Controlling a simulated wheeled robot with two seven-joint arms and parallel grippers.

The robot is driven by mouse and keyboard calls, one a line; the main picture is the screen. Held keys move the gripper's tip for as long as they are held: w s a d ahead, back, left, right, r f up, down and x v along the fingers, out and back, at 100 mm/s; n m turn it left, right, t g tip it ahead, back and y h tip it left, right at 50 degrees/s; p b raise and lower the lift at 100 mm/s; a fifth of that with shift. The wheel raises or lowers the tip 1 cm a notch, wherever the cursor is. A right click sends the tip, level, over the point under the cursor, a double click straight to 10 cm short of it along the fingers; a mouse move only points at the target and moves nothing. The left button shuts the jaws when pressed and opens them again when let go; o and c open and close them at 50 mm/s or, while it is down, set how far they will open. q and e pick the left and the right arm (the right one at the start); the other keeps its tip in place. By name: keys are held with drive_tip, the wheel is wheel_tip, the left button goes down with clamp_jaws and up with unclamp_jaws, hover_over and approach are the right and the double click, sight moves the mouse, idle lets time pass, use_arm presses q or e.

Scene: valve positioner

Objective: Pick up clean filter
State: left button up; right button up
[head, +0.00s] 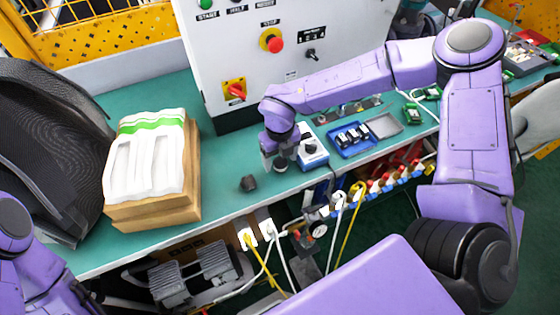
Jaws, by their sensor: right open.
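My right gripper (275,160) points down over the green bench, left of a blue-and-white device with a black knob (310,147). It is open. A small dark round thing (281,164) shows at its fingertips; I cannot tell whether it is between or behind them. A blue tray (368,152) to the right holds several small dark-and-white parts. I cannot tell which of these is the clean filter. My left arm shows at the lower left; its gripper is out of view.
A cardboard box (165,212) with white packets stands on the left of the bench, beside a black mesh chair (40,140). A white control cabinet (280,60) stands behind. A grey tray (384,126) is at right. Cables and sockets line the front edge.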

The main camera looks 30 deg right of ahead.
drive_tip(key=shift+f, duration=0.8)
drive_tip(key=shift+s+a+r, duration=0.1)
drive_tip(key=shift+s, duration=0.05)
drive_tip(key=c, duration=1)
drive_tip(key=shift+c, duration=0.4)
drive_tip(key=shift+r, duration=0.1)
